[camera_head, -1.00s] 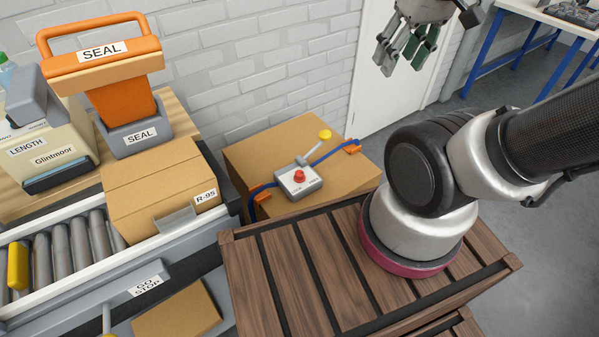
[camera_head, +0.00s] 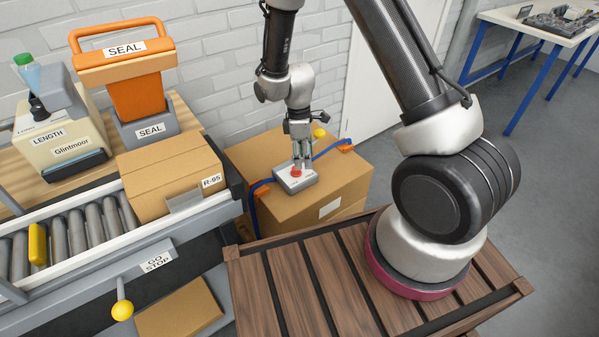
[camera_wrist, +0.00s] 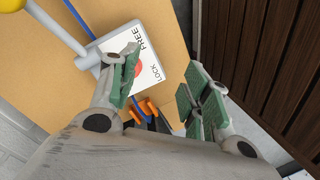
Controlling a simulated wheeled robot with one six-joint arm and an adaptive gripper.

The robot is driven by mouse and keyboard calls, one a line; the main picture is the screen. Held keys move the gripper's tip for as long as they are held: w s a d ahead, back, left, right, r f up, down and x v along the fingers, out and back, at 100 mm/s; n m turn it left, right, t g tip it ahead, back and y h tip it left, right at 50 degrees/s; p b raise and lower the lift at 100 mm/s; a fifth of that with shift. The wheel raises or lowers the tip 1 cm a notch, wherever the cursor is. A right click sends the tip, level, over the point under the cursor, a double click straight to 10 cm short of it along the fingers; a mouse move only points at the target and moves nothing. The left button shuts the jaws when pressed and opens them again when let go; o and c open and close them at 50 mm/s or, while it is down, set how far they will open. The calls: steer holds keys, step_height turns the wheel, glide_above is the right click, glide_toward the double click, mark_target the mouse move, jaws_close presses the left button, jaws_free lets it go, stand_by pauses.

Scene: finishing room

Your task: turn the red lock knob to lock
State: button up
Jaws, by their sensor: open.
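The red lock knob (camera_head: 296,172) sits on top of a grey box with a white plate (camera_head: 299,184), strapped to a cardboard carton (camera_head: 275,217). My gripper (camera_head: 302,162) points down close over the knob in the head view. In the wrist view my gripper (camera_wrist: 162,82) is open, with nothing between its green-padded fingers. The knob appears behind the left finger rather than centred in the gap. I cannot tell whether they touch.
A yellow-ended lever (camera_head: 319,133) rises from the grey box, beside my gripper. A blue strap (camera_head: 262,197) with orange buckles crosses the carton. A slatted wooden surface (camera_head: 300,290) lies in front. A roller conveyor (camera_head: 75,235) with carton R-95 (camera_head: 170,180) is at left.

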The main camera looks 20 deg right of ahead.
steer(key=w+n, duration=0.1)
steer(key=w+t, duration=0.1)
steer(key=w+a+n, duration=0.1)
steer(key=shift+w+a+r+n+t+y, duration=0.1)
steer(key=shift+r+n+t+y, duration=0.2)
steer(key=shift+w+n, duration=0.25)
steer(key=shift+n, duration=0.15)
step_height(320, 180, down, 8)
steer(key=shift+r, duration=0.1)
steer(key=shift+c, duration=0.5)
jaws_close()
